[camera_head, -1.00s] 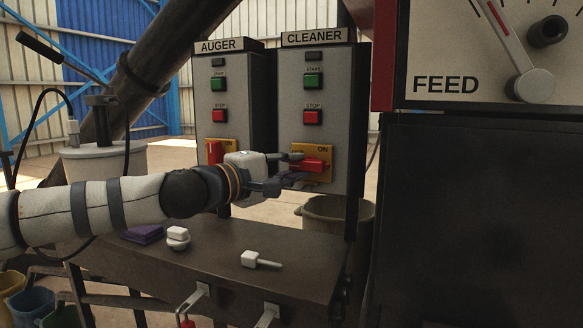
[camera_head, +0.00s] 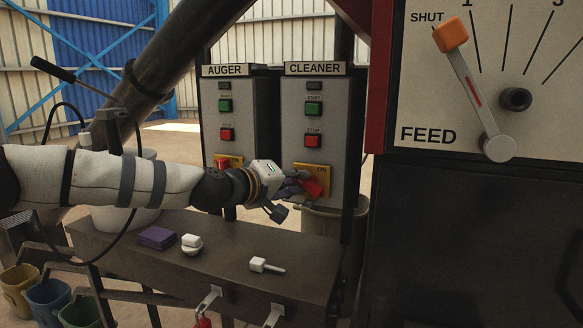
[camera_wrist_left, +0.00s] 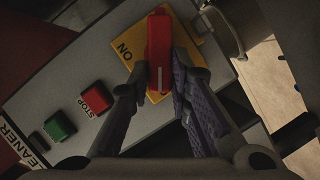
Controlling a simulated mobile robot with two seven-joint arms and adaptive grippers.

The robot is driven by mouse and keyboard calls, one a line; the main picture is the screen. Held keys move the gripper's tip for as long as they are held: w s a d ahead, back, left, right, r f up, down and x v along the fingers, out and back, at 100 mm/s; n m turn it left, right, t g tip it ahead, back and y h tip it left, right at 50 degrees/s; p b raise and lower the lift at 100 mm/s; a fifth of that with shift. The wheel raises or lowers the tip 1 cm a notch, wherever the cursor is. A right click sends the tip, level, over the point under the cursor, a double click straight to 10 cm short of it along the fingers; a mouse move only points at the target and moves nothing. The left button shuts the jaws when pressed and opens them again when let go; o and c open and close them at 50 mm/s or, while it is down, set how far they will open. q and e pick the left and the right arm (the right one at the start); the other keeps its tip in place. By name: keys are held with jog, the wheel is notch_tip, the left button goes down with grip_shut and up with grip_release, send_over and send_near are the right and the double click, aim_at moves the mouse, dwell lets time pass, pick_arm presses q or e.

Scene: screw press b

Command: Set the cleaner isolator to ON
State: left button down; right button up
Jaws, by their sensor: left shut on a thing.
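The cleaner isolator is a red handle (camera_head: 314,188) on a yellow plate (camera_head: 325,170) marked ON, low on the grey panel (camera_head: 300,145) labelled CLEANER. In the head view the handle sits tilted on its plate. In the left wrist view the red handle (camera_wrist_left: 159,45) stands between my two dark fingers, at an angle to the yellow plate (camera_wrist_left: 208,60). My left gripper (camera_wrist_left: 159,78) is shut on the handle; in the head view the gripper (camera_head: 302,186) partly hides it. My right gripper is not in view.
The AUGER panel (camera_head: 230,115) with its own isolator stands left, partly behind my arm. START (camera_head: 314,109) and STOP (camera_head: 313,140) buttons sit above the cleaner handle. A dark bench (camera_head: 225,265) with small loose objects lies below. The FEED dial (camera_head: 490,80) is at right.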

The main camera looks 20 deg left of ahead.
pick_arm(q)
jog(key=r+m+p, duration=0.1)
jog(key=r+m+y+p, duration=0.1)
jog(key=shift+d+m+g+y+p, duration=0.3)
jog(key=shift+d+m, duration=0.05)
jog(key=shift+m, duration=0.05)
jog(key=shift+d+f+m+y+p, duration=0.15)
jog(key=shift+d+m+y, duration=0.1)
jog(key=shift+m+y, duration=0.45)
jog(key=shift+d+f+m+y+p, duration=0.1)
jog(key=shift+d+m+y, duration=0.1)
jog(key=shift+m+y, duration=0.5)
jog(key=shift+d+f+m+y+p, duration=0.15)
jog(key=shift+d+m+y, duration=0.2)
jog(key=shift+m, duration=0.65)
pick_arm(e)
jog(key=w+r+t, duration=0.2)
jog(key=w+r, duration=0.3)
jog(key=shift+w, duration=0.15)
pick_arm(q)
jog(key=shift+a, duration=0.1)
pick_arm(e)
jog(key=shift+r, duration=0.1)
pick_arm(q)
jog(key=c, duration=1.5)
grip_release()
